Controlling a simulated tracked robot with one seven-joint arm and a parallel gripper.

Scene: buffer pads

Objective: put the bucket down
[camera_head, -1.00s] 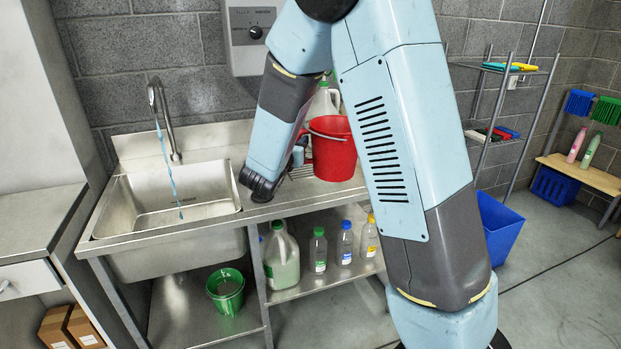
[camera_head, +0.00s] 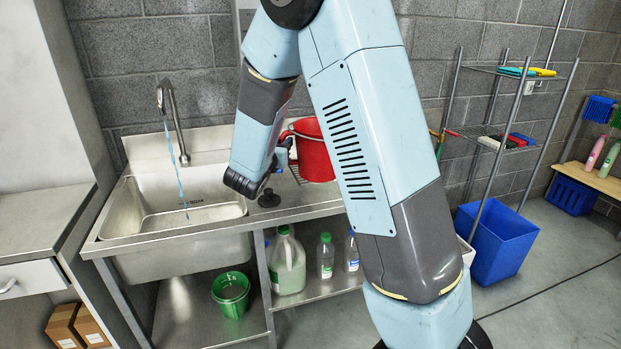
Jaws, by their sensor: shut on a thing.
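The red bucket (camera_head: 316,158) is upright over the wire drainer to the right of the sink basin, its right side partly hidden by my arm. Whether its base touches the drainer, I cannot tell. Its handle shows over its left front. My gripper (camera_head: 281,158) is at the bucket's left side, mostly hidden behind my wrist; it appears shut on the bucket, but its fingertips are not clear.
The sink (camera_head: 185,203) with running tap is on the left. A green bucket (camera_head: 231,294), a jug (camera_head: 287,265) and bottles are below. A blue bin (camera_head: 497,243) stands right.

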